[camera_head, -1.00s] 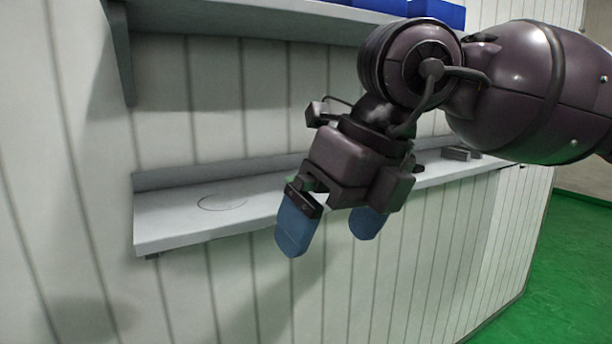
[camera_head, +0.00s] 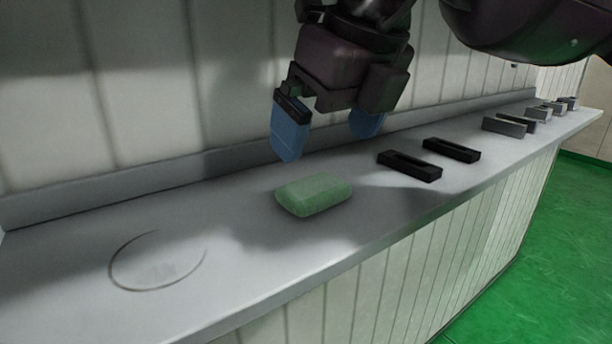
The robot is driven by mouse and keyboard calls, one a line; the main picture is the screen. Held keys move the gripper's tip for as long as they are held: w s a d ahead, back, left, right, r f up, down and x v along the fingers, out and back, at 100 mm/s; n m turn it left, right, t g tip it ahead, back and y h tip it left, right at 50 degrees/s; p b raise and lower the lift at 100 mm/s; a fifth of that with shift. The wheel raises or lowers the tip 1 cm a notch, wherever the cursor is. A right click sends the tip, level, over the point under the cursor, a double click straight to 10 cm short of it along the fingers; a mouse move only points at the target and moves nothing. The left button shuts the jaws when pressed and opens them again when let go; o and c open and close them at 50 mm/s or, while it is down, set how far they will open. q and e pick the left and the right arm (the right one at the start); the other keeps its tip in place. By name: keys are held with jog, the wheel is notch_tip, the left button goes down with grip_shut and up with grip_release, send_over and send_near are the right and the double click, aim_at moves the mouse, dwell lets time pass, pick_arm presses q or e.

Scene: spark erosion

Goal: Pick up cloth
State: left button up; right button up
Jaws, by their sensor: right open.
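The cloth (camera_head: 314,194) is a light green, rounded, folded pad lying flat on the grey shelf (camera_head: 240,262). My right gripper (camera_head: 327,140) hangs above and slightly behind the cloth, with its two blue fingers spread apart and nothing between them. The fingertips are apart from the cloth. My left gripper is not in view.
Two black slotted blocks (camera_head: 409,165) (camera_head: 451,149) lie on the shelf right of the cloth. Several grey blocks (camera_head: 504,126) stand farther along. A thin circle outline (camera_head: 112,270) marks the shelf at left. The panelled wall (camera_head: 140,110) rises behind; the green floor (camera_head: 540,240) is at right.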

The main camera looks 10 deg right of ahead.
aim_at(314, 183)
jog(key=shift+s+x, duration=0.15)
jog(key=shift+x, duration=0.55)
jog(key=shift+s+x, duration=0.1)
jog(key=shift+x, duration=0.6)
jog(key=shift+p+x, duration=0.3)
jog(key=shift+x, duration=2)
jog(key=shift+d, duration=0.2)
jog(key=c, duration=0.6)
